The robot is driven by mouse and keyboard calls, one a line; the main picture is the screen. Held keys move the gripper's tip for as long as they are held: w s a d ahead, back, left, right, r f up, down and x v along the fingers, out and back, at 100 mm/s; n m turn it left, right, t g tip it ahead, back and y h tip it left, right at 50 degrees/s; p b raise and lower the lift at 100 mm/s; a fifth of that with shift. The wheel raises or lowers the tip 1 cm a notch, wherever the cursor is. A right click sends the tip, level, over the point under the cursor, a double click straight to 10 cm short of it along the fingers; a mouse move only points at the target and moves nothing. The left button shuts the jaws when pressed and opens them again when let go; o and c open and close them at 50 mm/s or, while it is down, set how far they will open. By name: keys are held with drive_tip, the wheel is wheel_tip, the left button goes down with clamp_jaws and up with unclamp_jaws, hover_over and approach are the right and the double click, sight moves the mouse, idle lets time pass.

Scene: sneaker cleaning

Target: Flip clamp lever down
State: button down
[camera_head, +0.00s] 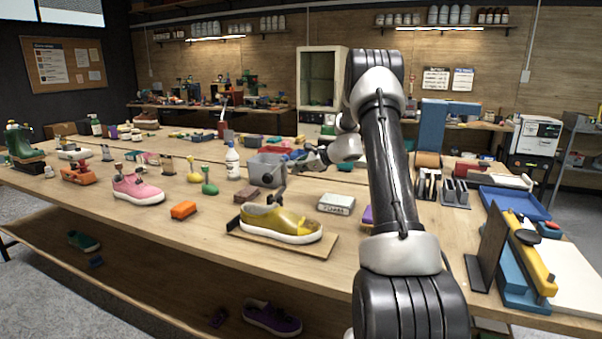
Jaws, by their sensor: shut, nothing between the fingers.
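A yellow sneaker (282,222) with a white sole rests on a flat wooden board (318,248) near the front edge of the workbench. My gripper (268,180) is shut and empty, just above and beside this piece. Whether they touch is too small to tell. My arm comes in from the right.
A grey bin (264,167) and a white spray bottle (232,163) stand behind the shoe. A labelled grey box (336,204) lies to its right, an orange brush (183,210) and a pink sneaker (138,189) to its left. Bare bench lies in front of the orange brush.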

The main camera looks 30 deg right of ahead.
drive_tip(key=shift+a+r, duration=0.15)
drive_tip(key=shift+r, duration=0.25)
drive_tip(key=shift+s, duration=0.1)
drive_tip(key=n+t+h, duration=0.2)
drive_tip(key=n, duration=0.2)
approach(273, 172)
drive_tip(key=w+a+f, duration=0.1)
drive_tip(key=w+a, duration=0.2)
drive_tip(key=a, duration=0.2)
drive_tip(key=shift+s+a+f, duration=0.4)
drive_tip(key=shift+a+f, duration=0.2)
drive_tip(key=shift+a, duration=0.25)
drive_tip(key=shift+s+a+f, duration=0.1)
drive_tip(key=shift+f, duration=0.05)
idle(0.4)
